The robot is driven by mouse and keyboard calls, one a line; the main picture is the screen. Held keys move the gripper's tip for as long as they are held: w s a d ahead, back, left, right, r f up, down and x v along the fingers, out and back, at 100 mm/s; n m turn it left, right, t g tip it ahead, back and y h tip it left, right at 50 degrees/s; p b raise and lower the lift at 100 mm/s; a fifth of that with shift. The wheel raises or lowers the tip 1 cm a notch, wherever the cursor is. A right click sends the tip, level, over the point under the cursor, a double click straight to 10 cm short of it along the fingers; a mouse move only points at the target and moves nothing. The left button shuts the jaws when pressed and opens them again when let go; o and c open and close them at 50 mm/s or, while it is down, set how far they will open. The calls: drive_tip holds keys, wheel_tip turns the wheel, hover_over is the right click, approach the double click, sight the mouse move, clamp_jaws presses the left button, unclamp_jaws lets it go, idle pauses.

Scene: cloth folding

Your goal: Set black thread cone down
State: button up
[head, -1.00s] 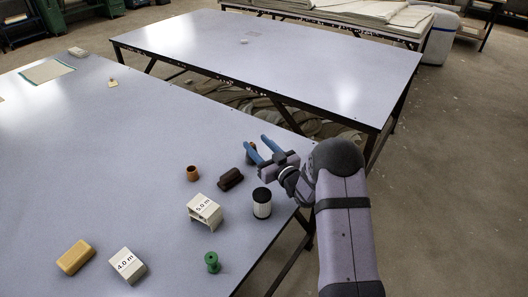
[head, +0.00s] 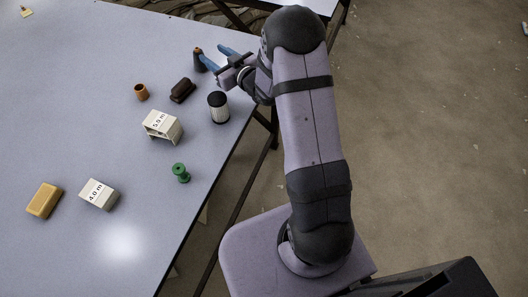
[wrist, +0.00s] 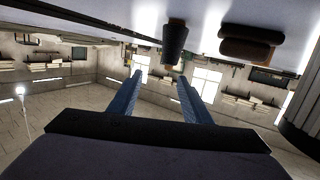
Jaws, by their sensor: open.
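The black thread cone (head: 199,64) stands upright on the pale table near its far right edge, and one blue finger partly covers it in the head view. In the wrist view the dark cone (wrist: 175,44) appears upside down, just beyond the fingertips and near the right finger. My gripper (head: 211,53) is open, with its two blue fingers apart at the cone's side. In the wrist view no object shows between the fingers of my gripper (wrist: 160,75). I cannot tell whether a finger touches the cone.
Nearer are the 5.0 m block (head: 163,127), a green spool (head: 181,173), the 4.0 m block (head: 98,194) and a yellow block (head: 44,201).

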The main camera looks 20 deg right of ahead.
drive_tip(key=s+g+h, duration=0.1)
drive_tip(key=s+d+f+m+g+h, duration=0.1)
drive_tip(key=s, duration=0.1)
drive_tip(key=s+d+g+h, duration=0.1)
drive_tip(key=shift+s+d+f, duration=0.2)
drive_tip(key=shift+d+f, duration=0.05)
drive_tip(key=s+g, duration=0.1)
drive_tip(key=s, duration=0.2)
drive_tip(key=s+d+f+m+g+h, duration=0.1)
drive_tip(key=s+g, duration=0.1)
drive_tip(key=s, duration=0.1)
drive_tip(key=s+g+h, duration=0.1)
drive_tip(key=s, duration=0.2)
drive_tip(key=shift+s+d+f+m, duration=0.2)
drive_tip(key=shift+s+f+m, duration=0.1)
drive_tip(key=shift+f+m, duration=0.1)
drive_tip(key=s+a+g, duration=0.1)
drive_tip(key=s+g, duration=0.3)
drive_tip(key=s, duration=0.8)
drive_tip(key=s+a+m+g, duration=0.1)
drive_tip(key=s+g, duration=0.3)
drive_tip(key=s, duration=0.8)
drive_tip(key=shift+s+a, duration=0.2)
drive_tip(key=shift+a, duration=0.3)
drive_tip(key=shift+f, duration=0.1)
wheel_tip(320, 180, up, 15)
drive_tip(key=p, duration=1.4)
drive_tip(key=shift+f+p, duration=0.2)
drive_tip(key=shift+p, duration=0.1)
